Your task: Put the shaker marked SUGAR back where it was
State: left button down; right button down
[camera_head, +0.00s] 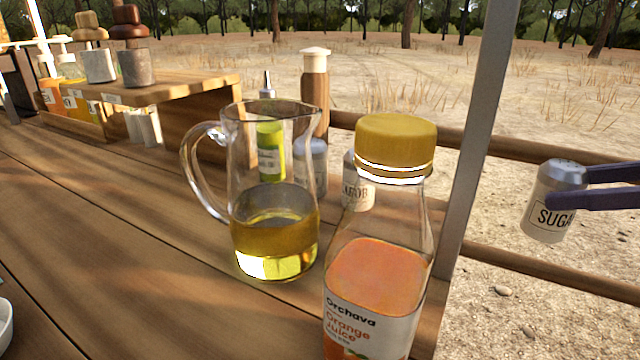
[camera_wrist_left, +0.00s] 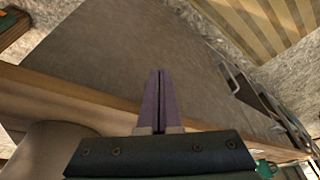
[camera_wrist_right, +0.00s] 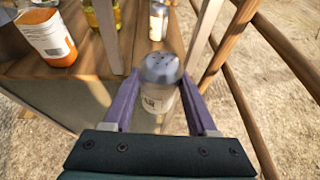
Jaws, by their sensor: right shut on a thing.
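The shaker marked SUGAR (camera_head: 547,210) has a pale body and a grey perforated cap. It is held in the air at the right, outside the wooden rail, roughly upright. My right gripper (camera_head: 588,186) is shut on it, with the fingers around its upper part. In the right wrist view the shaker (camera_wrist_right: 161,76) sits between the two purple fingers, its perforated top toward the camera and its label partly visible. My left gripper (camera_wrist_left: 160,98) is shut and empty in the left wrist view, its fingers together over a grey-brown surface.
An orange juice bottle (camera_head: 375,270) and a glass jug (camera_head: 270,225) of yellow liquid stand on the wooden counter (camera_head: 130,270). Another labelled shaker (camera_head: 355,188) is partly hidden behind the bottle. A grey post (camera_head: 480,130) stands between the bottle and my right gripper. A wooden shelf (camera_head: 180,88) is at the back left.

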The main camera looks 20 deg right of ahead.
jog(key=r+b+x, duration=0.1)
jog(key=x, duration=0.4)
jog(key=b+x, duration=0.1)
jog(key=x, duration=0.4)
jog(key=w+r+b+x, duration=0.1)
jog(key=x, duration=0.5)
jog(key=shift+a+r, duration=0.4)
jog(key=shift+r, duration=0.1)
jog(key=shift+c, duration=1)
grip_release()
